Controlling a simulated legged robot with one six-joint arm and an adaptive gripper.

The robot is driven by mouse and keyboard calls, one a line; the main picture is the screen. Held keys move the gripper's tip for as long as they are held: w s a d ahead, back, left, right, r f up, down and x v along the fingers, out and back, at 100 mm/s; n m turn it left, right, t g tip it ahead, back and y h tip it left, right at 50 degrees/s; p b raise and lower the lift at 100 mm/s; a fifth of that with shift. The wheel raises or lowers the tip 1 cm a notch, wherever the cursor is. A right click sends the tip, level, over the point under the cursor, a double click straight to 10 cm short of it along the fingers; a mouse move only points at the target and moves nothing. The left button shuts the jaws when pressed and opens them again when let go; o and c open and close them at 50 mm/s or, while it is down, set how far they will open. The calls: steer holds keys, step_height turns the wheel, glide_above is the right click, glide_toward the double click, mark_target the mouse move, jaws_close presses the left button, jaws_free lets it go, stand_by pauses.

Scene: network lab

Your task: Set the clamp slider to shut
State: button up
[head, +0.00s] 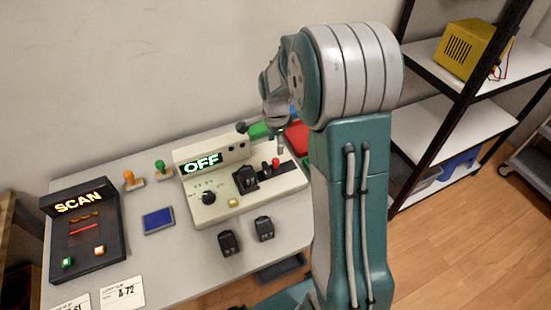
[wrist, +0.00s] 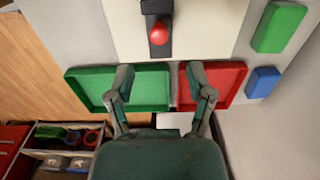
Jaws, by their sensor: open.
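The clamp slider seems to be the red knob (head: 276,163) on a dark track at the right side of the beige console (head: 212,211). In the wrist view the red knob (wrist: 159,33) shows at the top, on its dark track. I can read no marks for its positions. My gripper (wrist: 160,83) is open and empty, its two fingers spread, with the knob ahead of the gap and apart from it. In the head view my arm partly hides the gripper (head: 281,143), which hangs over the console's far right side.
The console display (head: 202,163) reads OFF. A green tray (wrist: 143,89) and a red tray (wrist: 226,72) lie beside the console. A black SCAN box (head: 84,228) and a blue pad (head: 158,220) are at left. Shelving (head: 462,125) stands right.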

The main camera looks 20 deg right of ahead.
mark_target(276, 160)
step_height(276, 160, down, 7)
steer(key=shift+f, duration=0.15)
jaws_close()
